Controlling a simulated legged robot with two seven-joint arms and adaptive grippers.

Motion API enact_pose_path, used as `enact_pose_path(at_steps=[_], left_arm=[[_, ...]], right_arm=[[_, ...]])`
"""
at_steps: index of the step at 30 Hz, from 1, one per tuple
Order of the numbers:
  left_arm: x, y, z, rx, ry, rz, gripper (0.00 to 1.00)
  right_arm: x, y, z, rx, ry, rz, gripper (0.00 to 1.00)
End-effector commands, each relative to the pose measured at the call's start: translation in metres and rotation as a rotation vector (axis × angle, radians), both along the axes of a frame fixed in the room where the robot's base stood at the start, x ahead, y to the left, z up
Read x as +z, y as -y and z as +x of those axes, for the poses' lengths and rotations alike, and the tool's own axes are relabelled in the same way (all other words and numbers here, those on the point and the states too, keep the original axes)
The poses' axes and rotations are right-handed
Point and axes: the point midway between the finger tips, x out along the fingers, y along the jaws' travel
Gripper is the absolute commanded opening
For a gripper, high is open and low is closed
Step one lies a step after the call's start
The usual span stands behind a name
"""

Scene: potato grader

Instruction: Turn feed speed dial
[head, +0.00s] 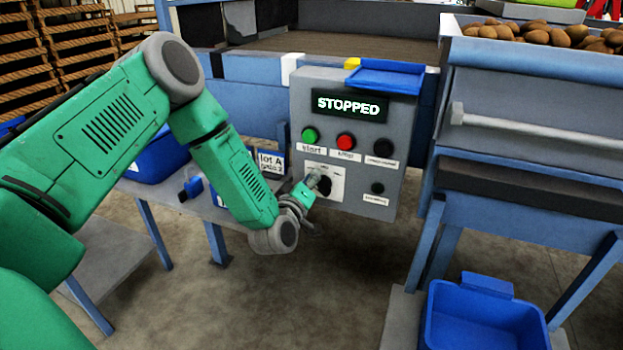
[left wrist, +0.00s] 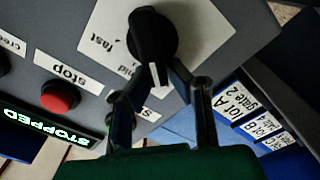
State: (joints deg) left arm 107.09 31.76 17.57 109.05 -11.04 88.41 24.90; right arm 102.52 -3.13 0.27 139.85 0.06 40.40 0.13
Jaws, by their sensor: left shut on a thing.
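The feed speed dial (head: 325,187) is a black knob on a white plate, low on the grey control box (head: 299,105). In the left wrist view the dial (left wrist: 152,35) has a white pointer line facing the gripper, and "fast" is readable on its plate. My left gripper (head: 314,181) reaches the dial from the left. In the left wrist view its fingertips (left wrist: 157,73) lie on either side of the dial's pointer end, shut on it. The display (head: 349,105) reads STOPPED. My right gripper is not in view.
A green button (head: 309,135), a red stop button (head: 346,141) and a black knob (head: 383,148) sit above the dial. A smaller black knob (head: 377,188) is at its right. A blue crate (head: 481,315) stands at lower right. Potatoes (head: 535,32) lie at upper right.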

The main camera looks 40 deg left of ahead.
Motion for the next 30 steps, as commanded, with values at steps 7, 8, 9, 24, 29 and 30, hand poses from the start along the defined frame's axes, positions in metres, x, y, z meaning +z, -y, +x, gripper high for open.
enact_pose_path(at_steps=[7, 8, 9, 24, 29, 30], left_arm=[[-0.010, 0.006, -0.004, -0.016, -0.027, -0.006, 0.00], [-0.010, 0.006, -0.004, -0.016, -0.027, -0.006, 0.25], [-0.010, 0.006, -0.004, -0.016, -0.027, -0.006, 0.35], [-0.005, 0.002, -0.003, -0.007, -0.014, -0.005, 0.35], [-0.005, 0.003, -0.012, -0.007, -0.014, -0.004, 0.35], [-0.005, 0.005, -0.017, -0.007, -0.015, -0.006, 0.35]], right_arm=[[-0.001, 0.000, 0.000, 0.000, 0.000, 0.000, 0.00], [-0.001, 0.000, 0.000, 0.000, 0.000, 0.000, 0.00], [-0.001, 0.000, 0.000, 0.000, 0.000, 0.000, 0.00], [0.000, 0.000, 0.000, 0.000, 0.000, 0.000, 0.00], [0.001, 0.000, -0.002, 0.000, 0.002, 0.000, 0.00], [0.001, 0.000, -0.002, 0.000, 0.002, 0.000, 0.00]])
